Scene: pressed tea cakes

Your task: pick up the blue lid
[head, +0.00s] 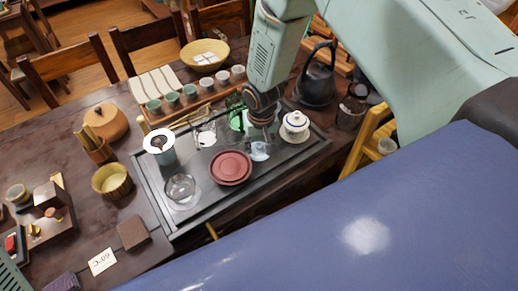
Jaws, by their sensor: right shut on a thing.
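My right gripper (263,130) points down over the right half of the dark tea tray (215,211). A small pale blue and white piece, which I take for the blue lid (260,152), shows right at its fingertips. The gripper is shut on it; the fingers hide its upper part. I cannot tell whether it is clear of the tray. A white lidded bowl with a blue rim (295,126) stands just to the right. A dark red round dish (230,168) lies to the left and nearer. My left gripper is not in view.
A glass bowl (180,188) and a grey-green cup with a white top (160,147) stand on the tray's left side. A green glass vessel (237,118) is close behind the gripper. A black kettle (317,78) stands behind right. Several small cups line the back.

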